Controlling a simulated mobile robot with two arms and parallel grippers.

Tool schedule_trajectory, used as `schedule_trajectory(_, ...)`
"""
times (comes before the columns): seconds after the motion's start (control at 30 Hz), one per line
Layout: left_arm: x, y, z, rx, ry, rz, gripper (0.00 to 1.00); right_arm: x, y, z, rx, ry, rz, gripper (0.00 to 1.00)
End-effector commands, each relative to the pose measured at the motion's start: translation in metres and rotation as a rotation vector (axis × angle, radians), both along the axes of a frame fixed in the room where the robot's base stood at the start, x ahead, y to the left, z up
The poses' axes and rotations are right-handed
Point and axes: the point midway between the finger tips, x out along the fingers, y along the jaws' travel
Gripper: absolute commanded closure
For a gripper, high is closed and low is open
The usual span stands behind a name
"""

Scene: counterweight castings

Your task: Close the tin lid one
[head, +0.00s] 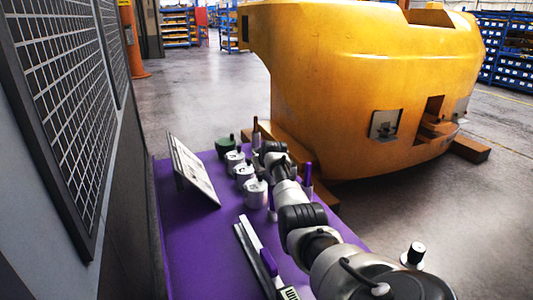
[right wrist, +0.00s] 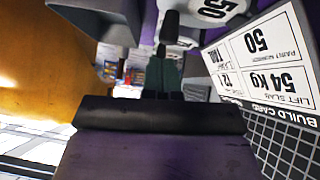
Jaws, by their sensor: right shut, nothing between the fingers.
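No object is plainly readable as a tin with a lid. The closest is a dark green round container (head: 224,145) at the far end of the purple table in the head view; its top is too small to read. A long narrow grey metal piece (head: 248,246) lies at the table's near side, and I cannot tell whether it is a tin. My right arm reaches forward over the table. Its gripper is hard to see in the head view. In the right wrist view my right gripper (right wrist: 165,66) is shut and empty, pointing past the labelled weights. My left gripper is not in view.
Several grey knobbed weights (head: 256,192) stand in a row left of my right arm. A build card board (head: 190,168) leans at the left; it also shows in the right wrist view (right wrist: 262,65). A large yellow casting (head: 340,90) stands beyond the table (head: 190,255).

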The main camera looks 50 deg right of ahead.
Motion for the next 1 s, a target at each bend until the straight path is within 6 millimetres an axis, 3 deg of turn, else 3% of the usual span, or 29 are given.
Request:
schedule_trajectory(0.23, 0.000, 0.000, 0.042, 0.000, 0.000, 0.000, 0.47, 0.007, 0.007, 0.045, -0.001, -0.002, 0.002, 1.00)
schedule_trajectory(0.37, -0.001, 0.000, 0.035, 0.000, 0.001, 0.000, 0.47, -0.002, 0.011, 0.044, -0.004, -0.001, 0.002, 1.00)
schedule_trajectory(1.0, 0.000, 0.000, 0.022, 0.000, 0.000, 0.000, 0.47, -0.051, 0.038, 0.099, -0.001, -0.002, 0.002, 1.00)
